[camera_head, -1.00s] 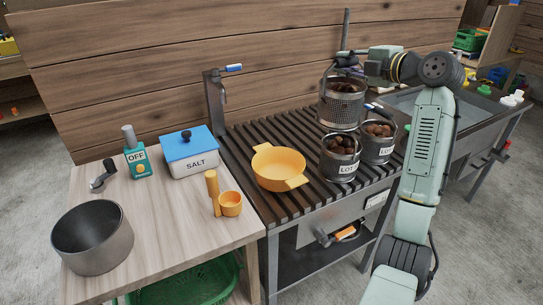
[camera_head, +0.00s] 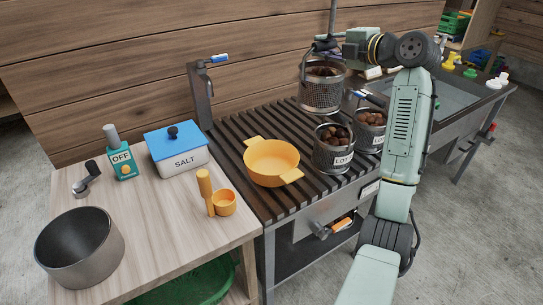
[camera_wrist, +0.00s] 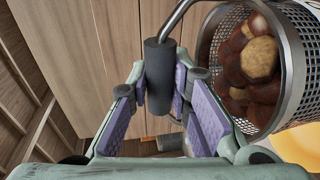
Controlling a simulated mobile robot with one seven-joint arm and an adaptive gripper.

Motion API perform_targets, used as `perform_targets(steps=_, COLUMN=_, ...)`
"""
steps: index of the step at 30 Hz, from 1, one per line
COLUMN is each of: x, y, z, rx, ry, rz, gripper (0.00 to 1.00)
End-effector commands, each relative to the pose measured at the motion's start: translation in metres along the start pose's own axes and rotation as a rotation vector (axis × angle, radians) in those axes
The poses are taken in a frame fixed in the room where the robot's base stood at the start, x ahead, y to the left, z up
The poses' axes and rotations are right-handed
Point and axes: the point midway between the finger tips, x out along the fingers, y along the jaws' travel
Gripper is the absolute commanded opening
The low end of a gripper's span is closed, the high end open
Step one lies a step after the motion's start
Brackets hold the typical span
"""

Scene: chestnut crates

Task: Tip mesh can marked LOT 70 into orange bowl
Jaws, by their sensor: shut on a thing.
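My gripper (camera_head: 328,45) is shut on the dark grip of a mesh can's handle; the grip (camera_wrist: 159,70) sits between the purple finger pads in the wrist view. The mesh can (camera_head: 322,97) hangs upright below, full of brown chestnuts. It also shows at the upper right of the wrist view (camera_wrist: 294,75). Its label cannot be read, so I cannot tell its lot number. The orange bowl (camera_head: 272,163), with two side handles, stands on the slatted grill top, left of and nearer than the can. A bit of it shows in the wrist view (camera_wrist: 300,142).
Two chestnut-filled cans with partly readable LOT labels, one in front (camera_head: 333,155) and one behind (camera_head: 370,130), stand right of the bowl. A tap post (camera_head: 203,100) rises at the grill's back left. The left table holds a salt box (camera_head: 178,148) and a dark pot (camera_head: 80,245).

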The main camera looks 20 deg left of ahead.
Motion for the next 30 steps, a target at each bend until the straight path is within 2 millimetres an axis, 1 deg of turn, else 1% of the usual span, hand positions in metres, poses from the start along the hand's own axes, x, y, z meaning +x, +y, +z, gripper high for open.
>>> perform_targets(steps=1, x=-0.001, y=0.002, z=-0.003, rx=-0.015, ry=-0.003, rz=0.003, gripper=0.00)
perform_targets(steps=5, x=0.001, y=0.000, z=-0.010, rx=-0.058, ry=-0.011, rz=-0.002, gripper=0.00)
perform_targets(steps=12, x=0.003, y=-0.004, z=-0.029, rx=-0.175, ry=-0.034, rz=-0.013, gripper=0.00)
perform_targets(steps=24, x=0.010, y=-0.021, z=-0.063, rx=-0.368, ry=-0.073, rz=-0.034, gripper=0.00)
perform_targets(steps=30, x=0.011, y=-0.024, z=-0.068, rx=-0.398, ry=-0.078, rz=-0.037, gripper=0.00)
